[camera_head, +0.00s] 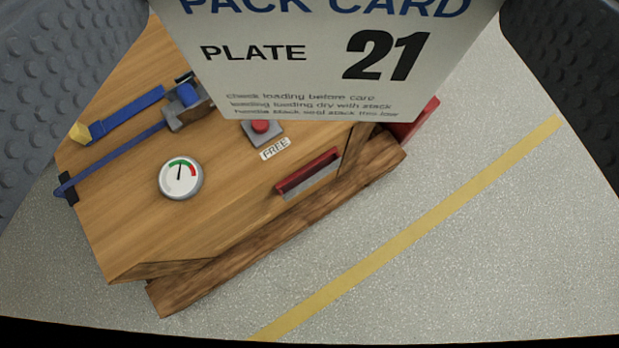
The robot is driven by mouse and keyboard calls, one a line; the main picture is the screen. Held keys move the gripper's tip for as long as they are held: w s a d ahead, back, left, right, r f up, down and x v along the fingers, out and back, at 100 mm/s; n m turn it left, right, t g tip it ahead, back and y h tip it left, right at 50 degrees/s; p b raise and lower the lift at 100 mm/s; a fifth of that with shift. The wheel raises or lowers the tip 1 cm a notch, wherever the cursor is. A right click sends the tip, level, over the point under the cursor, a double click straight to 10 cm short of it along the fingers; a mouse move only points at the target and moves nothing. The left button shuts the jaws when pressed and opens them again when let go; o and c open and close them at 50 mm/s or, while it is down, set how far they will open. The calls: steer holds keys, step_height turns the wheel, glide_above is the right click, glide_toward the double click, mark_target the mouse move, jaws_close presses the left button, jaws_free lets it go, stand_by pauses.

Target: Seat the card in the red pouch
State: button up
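A white card (315,60) fills the top middle of the view, printed "PACK CARD", "PLATE 21" and small lines of text. Its top is out of frame. My gripper's two dark, studded fingers stand at the left and right edges of the picture, and the card spans between them, its sides meeting both. A red piece (413,122) shows past the card's lower right corner, at the wooden crate's right end. It looks like the red pouch, but the card hides most of it, and its opening is not visible.
The wooden crate (225,215) lies below the card. On it are a gauge (181,179), a red button (261,127) above a "FREE" label, a red bar with a pale plate (308,172) and blue straps with a buckle (186,95). A yellow line (400,240) crosses the clear grey floor.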

steer(key=w+f+n+y+b, duration=0.1)
steer(key=f+b, duration=0.1)
steer(key=f, duration=0.1)
steer(key=w+a+f+y+b, duration=0.1)
steer(key=w+f+b, duration=0.1)
steer(key=f, duration=0.2)
steer(key=w+f+n+y+b, duration=0.1)
steer(key=f+b, duration=0.1)
steer(key=f, duration=0.2)
steer(key=shift+w+a+f+n+g+y, duration=0.2)
steer(key=shift+a+n+g+y, duration=0.1)
steer(key=shift+a+g, duration=0.1)
steer(key=n+g+y+b, duration=0.1)
steer(key=n+y+b, duration=0.3)
steer(key=b, duration=0.3)
glide_above(305, 164)
steer(key=s+d, duration=0.2)
steer(key=s, duration=0.1)
step_height(305, 164, down, 11)
steer(key=shift+g, duration=0.4)
step_height(305, 164, down, 19)
steer(key=b, duration=0.5)
steer(key=shift+d+r, duration=0.1)
steer(key=shift+r, duration=0.2)
steer(key=o, duration=0.8)
steer(key=shift+o, duration=0.6)
